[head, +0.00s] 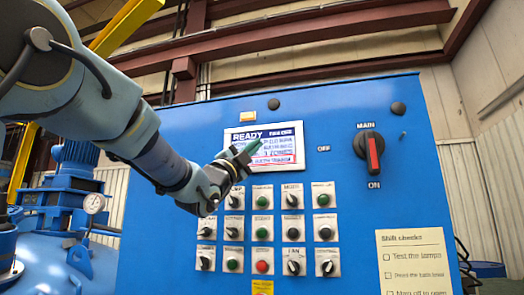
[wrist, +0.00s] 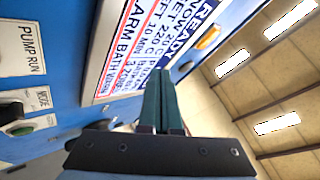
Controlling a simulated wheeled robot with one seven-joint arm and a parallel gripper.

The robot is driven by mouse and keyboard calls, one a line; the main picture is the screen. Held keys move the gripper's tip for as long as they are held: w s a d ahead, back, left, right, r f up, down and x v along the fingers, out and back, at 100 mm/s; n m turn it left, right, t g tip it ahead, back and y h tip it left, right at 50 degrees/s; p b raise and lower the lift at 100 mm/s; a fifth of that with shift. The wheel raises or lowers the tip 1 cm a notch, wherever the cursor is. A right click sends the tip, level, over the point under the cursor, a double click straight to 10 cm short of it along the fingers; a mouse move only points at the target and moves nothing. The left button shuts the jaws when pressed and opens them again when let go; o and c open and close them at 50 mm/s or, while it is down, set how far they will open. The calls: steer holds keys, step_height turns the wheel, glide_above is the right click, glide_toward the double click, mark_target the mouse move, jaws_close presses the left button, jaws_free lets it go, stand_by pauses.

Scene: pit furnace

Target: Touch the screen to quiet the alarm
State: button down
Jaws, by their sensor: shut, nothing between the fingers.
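The screen (head: 285,135) is set in the upper part of a blue control cabinet (head: 350,110). It reads READY at the top, with a red-outlined alarm line (head: 271,160) at the bottom. My gripper (head: 254,150) is shut and empty, its dark green fingertips in front of the screen's left half, hiding part of its text. In the wrist view, the screen (wrist: 150,35) appears turned on its side, and my closed fingers (wrist: 158,75) overlap its edge. I cannot tell whether the fingertips touch the glass.
Below the screen are several rows of knobs and buttons, including a red button (head: 262,267). A MAIN switch (head: 373,153) with a red handle is at the right. An amber lamp (head: 248,116) sits above the screen. A paper checklist (head: 413,262) hangs at lower right.

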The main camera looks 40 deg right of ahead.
steer(key=shift+s+a+b, duration=0.6)
steer(key=shift+a+b, duration=0.25)
steer(key=shift+a, duration=0.15)
steer(key=shift+s+a+b, duration=0.6)
steer(key=shift+a+b, duration=0.2)
steer(key=shift+a, duration=0.15)
steer(key=shift+a, duration=0.1)
